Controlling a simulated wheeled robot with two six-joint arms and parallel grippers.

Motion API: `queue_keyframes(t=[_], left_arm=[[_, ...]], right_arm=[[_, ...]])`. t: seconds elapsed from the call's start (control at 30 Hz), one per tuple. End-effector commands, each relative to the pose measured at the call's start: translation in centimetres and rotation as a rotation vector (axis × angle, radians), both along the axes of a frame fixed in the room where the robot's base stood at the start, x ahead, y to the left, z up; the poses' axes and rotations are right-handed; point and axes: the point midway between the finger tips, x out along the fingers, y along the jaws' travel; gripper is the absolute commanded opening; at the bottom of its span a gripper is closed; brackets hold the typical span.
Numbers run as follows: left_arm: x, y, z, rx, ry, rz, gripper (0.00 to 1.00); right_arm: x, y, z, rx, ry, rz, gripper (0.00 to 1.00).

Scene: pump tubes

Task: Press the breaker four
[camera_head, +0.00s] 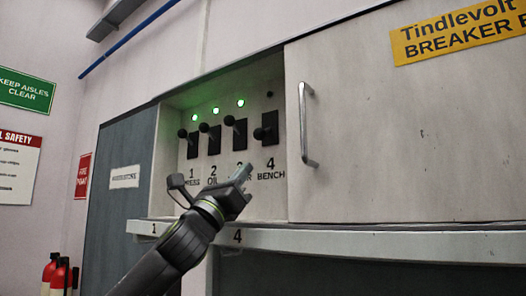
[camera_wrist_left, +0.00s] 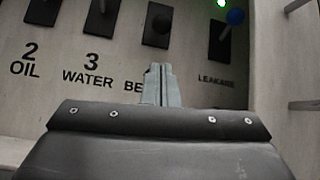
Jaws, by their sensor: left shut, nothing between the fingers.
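Breaker four, labelled BENCH (camera_head: 270,123), is a black plate with a dark knobbed lever in the recessed panel. Its knob sits low on the plate, and the lamp above it is dark. In the left wrist view, breaker four's knob (camera_wrist_left: 161,22) is ahead of the fingertips, and its label is partly hidden by them. My left gripper (camera_head: 244,174) is shut and empty, below and left of breaker four and apart from it. Its closed fingers (camera_wrist_left: 160,72) show in the left wrist view. My right gripper is not in view.
Breakers one (camera_head: 193,146), two (camera_head: 214,139) and three (camera_head: 240,134) have raised levers and green lamps. A blue-knobbed switch (camera_wrist_left: 235,17) labelled LEAKAGE is right of breaker four. A cabinet door (camera_head: 400,140) with a metal handle (camera_head: 304,125) adjoins the recess. A ledge (camera_head: 350,241) runs below.

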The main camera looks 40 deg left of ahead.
Motion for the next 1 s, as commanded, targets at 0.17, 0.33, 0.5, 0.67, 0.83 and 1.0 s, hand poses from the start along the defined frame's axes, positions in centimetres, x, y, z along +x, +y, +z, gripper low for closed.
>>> queue_keyframes(t=[0.17, 0.33, 0.5, 0.67, 0.83, 1.0], left_arm=[[0.2, 0.0, 0.3, -0.001, 0.000, -0.001, 0.00], [1.0, 0.0, 1.5, -0.004, 0.000, -0.004, 0.00], [2.6, 0.1, 3.2, -0.004, -0.001, -0.006, 0.00], [4.2, 0.1, 4.7, -0.005, 0.000, -0.005, 0.00], [5.7, 0.1, 6.1, -0.002, 0.000, -0.005, 0.00], [6.7, 0.2, 6.9, -0.001, 0.000, -0.002, 0.00]], right_arm=[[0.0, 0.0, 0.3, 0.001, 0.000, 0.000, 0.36], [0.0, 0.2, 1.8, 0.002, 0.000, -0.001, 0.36], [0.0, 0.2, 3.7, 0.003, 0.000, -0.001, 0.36], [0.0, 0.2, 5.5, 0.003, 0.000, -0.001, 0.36], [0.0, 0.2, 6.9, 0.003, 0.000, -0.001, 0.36], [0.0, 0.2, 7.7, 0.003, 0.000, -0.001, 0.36]])
